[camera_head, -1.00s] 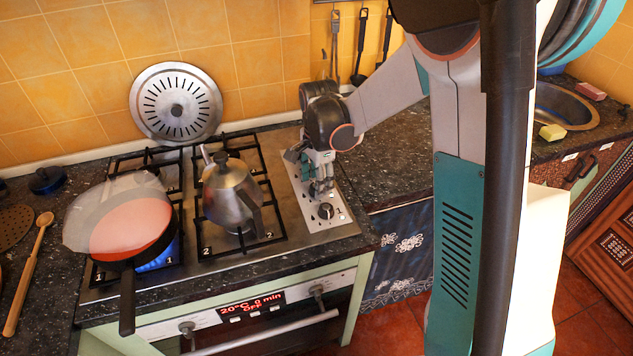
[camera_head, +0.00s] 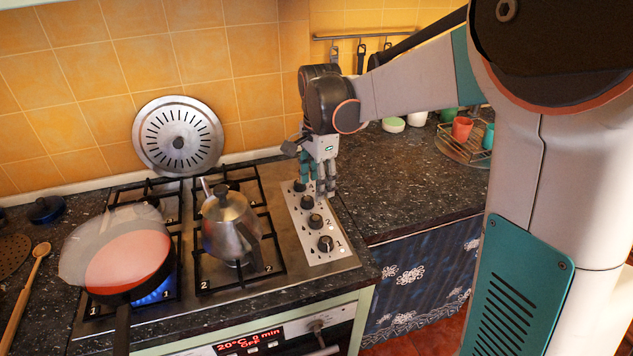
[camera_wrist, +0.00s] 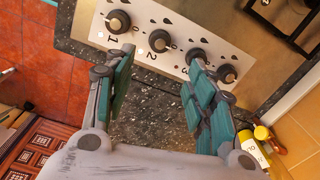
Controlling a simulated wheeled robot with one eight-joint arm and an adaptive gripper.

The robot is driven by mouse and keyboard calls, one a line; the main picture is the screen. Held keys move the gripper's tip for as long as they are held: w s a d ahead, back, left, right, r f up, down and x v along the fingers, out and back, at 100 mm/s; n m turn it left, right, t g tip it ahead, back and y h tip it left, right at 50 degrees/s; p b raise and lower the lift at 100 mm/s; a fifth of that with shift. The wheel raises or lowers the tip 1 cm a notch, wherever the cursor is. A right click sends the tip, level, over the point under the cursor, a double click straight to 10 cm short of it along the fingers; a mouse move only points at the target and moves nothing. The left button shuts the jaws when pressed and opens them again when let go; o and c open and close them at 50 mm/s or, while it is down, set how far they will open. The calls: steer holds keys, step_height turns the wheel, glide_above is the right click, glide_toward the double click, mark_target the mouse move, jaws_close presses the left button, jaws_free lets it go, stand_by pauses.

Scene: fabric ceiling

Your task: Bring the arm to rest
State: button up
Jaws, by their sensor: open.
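My gripper (camera_head: 316,186) is open and empty. It points down over the far part of the white knob panel (camera_head: 312,225) on the right side of the hob. In the wrist view the two teal finger pads of my gripper (camera_wrist: 160,58) are spread apart, with the panel's black knobs (camera_wrist: 118,21) beyond them. Whether a fingertip touches a knob cannot be told. My arm reaches in from the right of the head view.
A steel kettle (camera_head: 229,224) stands on the hob just left of my gripper. A pan (camera_head: 127,270) with a transparent lid sits over a blue flame (camera_head: 155,292). A round metal disc (camera_head: 178,138) leans on the tiles. The dark counter (camera_head: 405,180) right of the hob is largely clear nearby.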

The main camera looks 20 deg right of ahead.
steer(key=s+r+n+t, duration=0.2)
steer(key=s+n, duration=0.5)
steer(key=s, duration=0.4)
steer(key=s+r+n+t, duration=0.3)
steer(key=s+n, duration=0.5)
steer(key=s, duration=0.3)
steer(key=shift+s+n+t, duration=0.25)
steer(key=shift+n+t, duration=0.05)
steer(key=shift+t, duration=0.6)
steer(key=shift+a, duration=0.1)
stand_by(0.7)
